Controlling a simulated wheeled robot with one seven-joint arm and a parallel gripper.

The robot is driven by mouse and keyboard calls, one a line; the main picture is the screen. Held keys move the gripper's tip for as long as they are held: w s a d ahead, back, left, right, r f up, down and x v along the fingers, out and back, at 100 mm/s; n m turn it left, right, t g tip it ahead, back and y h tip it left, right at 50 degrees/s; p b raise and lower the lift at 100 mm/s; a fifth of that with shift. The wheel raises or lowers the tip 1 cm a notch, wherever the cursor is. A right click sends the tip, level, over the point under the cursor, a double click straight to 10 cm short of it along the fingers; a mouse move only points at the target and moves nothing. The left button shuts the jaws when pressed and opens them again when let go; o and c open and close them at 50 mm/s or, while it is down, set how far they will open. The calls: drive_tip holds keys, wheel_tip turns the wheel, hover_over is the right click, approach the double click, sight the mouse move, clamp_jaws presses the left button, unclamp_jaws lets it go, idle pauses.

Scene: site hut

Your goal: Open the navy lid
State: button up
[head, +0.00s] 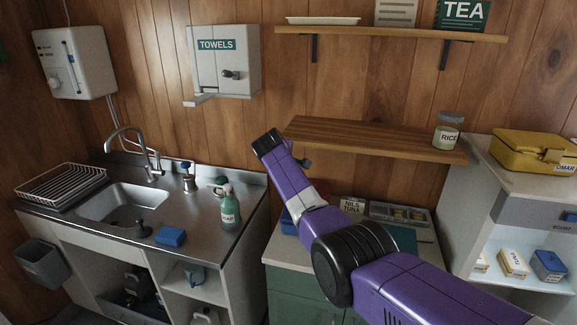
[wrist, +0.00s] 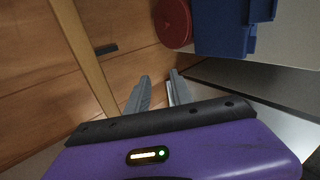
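I cannot pick out a navy lid with certainty. The wrist view shows a dark blue, box-like thing (wrist: 225,28) at the upper right, cut by the top edge, beside a red round thing (wrist: 172,22). In the head view a blue thing (head: 288,222) shows on the counter, partly behind my arm; I cannot tell if it is the same one. My gripper (wrist: 159,76) is open, its two grey fingers apart with nothing seen between them. It is clear of the blue thing. In the head view my arm hides the fingers.
A wooden shelf (head: 365,137) with a rice jar (head: 446,136) runs behind my arm. A green bottle (head: 230,210) and blue sponge (head: 171,236) are by the sink (head: 120,203). A yellow box (head: 530,150) tops the right cabinet; a blue-and-grey box (head: 549,266) stands inside.

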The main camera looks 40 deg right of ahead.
drive_tip(key=shift+s+a+r, duration=0.15)
drive_tip(key=shift+a+r, duration=0.05)
drive_tip(key=shift+r, duration=0.45)
drive_tip(key=shift+s+a+r, duration=0.15)
drive_tip(key=shift+a+r, duration=0.05)
drive_tip(key=shift+r, duration=0.4)
drive_tip(key=b+v, duration=0.1)
drive_tip(key=v, duration=0.6)
drive_tip(key=shift+s+a+r+b, duration=0.25)
drive_tip(key=shift+b, duration=0.05)
